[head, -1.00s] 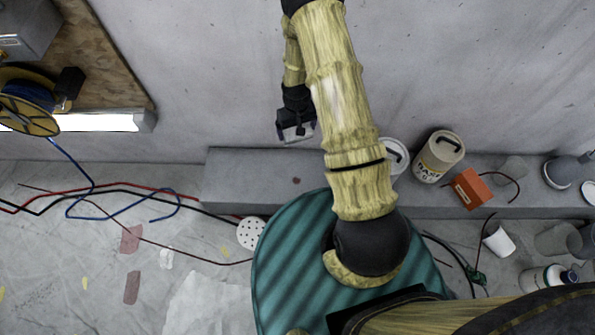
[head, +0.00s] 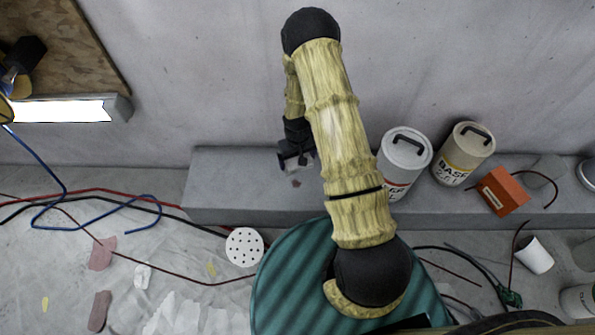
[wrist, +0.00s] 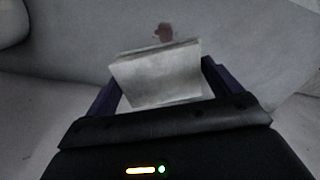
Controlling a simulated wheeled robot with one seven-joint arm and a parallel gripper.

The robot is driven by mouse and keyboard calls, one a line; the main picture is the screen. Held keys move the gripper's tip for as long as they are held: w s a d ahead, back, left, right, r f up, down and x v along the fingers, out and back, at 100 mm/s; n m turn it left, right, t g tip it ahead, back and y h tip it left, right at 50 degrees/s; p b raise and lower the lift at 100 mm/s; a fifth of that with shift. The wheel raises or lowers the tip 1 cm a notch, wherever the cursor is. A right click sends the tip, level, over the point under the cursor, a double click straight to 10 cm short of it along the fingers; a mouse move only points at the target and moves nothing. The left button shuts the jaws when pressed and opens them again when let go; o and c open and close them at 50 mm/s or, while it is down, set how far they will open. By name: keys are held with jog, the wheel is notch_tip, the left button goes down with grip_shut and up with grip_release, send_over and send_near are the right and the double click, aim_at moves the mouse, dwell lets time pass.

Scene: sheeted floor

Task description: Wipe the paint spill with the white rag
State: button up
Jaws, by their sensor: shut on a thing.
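My gripper (wrist: 158,90) is shut on the white rag (wrist: 155,78), which shows as a pale folded block between the two dark fingers in the wrist view. The paint spill (wrist: 163,33) is a small reddish-brown spot just beyond the rag's far edge. In the head view the spill (head: 296,183) lies on the grey ledge, just below my gripper (head: 297,160). The rag is mostly hidden by my gripper in the head view. I cannot tell whether the rag touches the ledge.
A white bucket (head: 405,155) and a beige can (head: 463,155) stand on the grey ledge (head: 230,185) to the right, with an orange box (head: 502,191) beyond. Red, black and blue cables cross the floor at left. A white perforated disc (head: 244,247) lies before the ledge. The ledge's left part is clear.

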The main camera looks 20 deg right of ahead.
jog(key=shift+f+b, duration=0.6)
jog(key=shift+f, duration=0.75)
